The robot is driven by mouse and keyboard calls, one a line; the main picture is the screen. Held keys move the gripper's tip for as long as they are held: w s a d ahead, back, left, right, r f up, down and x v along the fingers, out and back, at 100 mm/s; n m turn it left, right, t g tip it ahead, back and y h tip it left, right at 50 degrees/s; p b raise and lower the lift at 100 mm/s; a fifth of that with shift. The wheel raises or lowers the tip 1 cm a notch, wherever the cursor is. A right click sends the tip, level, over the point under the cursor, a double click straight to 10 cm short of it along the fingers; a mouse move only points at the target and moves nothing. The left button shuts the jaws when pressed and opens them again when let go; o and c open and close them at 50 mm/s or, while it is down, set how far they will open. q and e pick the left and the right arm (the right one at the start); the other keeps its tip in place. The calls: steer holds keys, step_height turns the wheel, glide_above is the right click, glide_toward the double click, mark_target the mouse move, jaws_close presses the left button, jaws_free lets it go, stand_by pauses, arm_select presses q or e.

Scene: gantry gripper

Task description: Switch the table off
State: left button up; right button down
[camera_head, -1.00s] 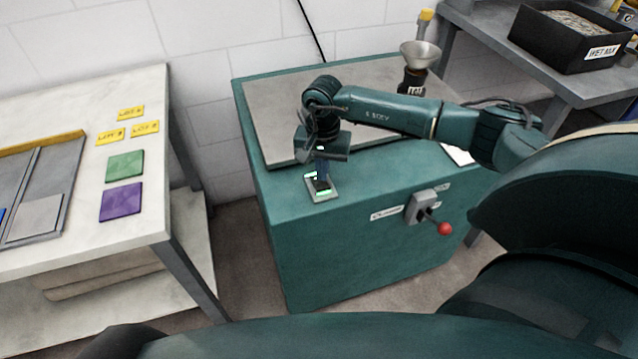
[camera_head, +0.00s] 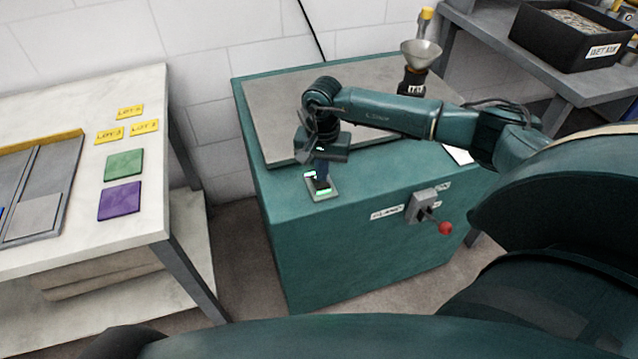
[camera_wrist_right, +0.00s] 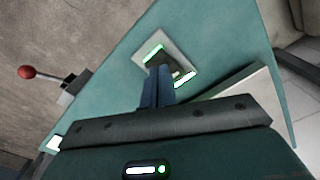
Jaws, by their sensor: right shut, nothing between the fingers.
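The table is a teal block (camera_head: 350,255) with a grey top plate (camera_head: 272,125). A small switch panel (camera_head: 313,194) with green lit parts sits on its near left top edge. My right gripper (camera_head: 321,180) points down at the panel, shut and empty, with its fingertips over the panel's middle. In the right wrist view the fingers (camera_wrist_right: 158,80) reach the panel (camera_wrist_right: 178,50) between two green lit strips and cover part of it. Whether they touch it I cannot tell. My left gripper is not in view.
A grey lever box with a red knob (camera_head: 445,228) is on the teal block's front. A funnel (camera_head: 420,54) stands at its back right. A white table (camera_head: 75,230) with coloured squares is at left. A black bin (camera_head: 560,45) stands on a bench at right.

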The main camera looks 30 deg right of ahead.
mark_target(322, 185)
steer(key=shift+f+b, duration=0.85)
steer(key=shift+f, duration=0.15)
steer(key=shift+r, duration=0.2)
steer(key=shift+r+p, duration=2.2)
steer(key=shift+r, duration=1.2)
